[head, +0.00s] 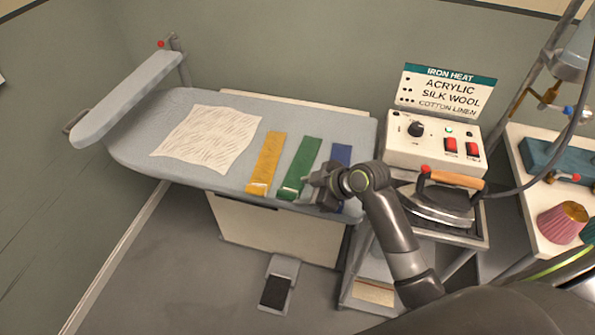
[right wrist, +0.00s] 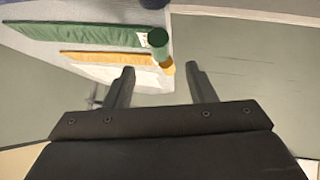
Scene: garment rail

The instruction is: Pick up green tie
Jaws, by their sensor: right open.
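The green tie (head: 301,165) lies flat on the grey ironing board, between a yellow tie (head: 268,163) and a blue tie (head: 341,154). Its near end is rolled at the board's front edge. In the right wrist view the green tie (right wrist: 85,34) runs across the top left, with its rolled end (right wrist: 158,42) beyond my fingers. My right gripper (head: 306,188) is open and empty, just right of the green tie's near end. It partly covers the blue tie. My left gripper is not in view.
A patterned white cloth (head: 208,138) lies on the ironing board (head: 150,130). A sleeve board (head: 125,98) stands over its left end. To the right are an iron (head: 440,202) on its rest, a control box (head: 432,143) and a side table with a pink-and-gold item (head: 562,222).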

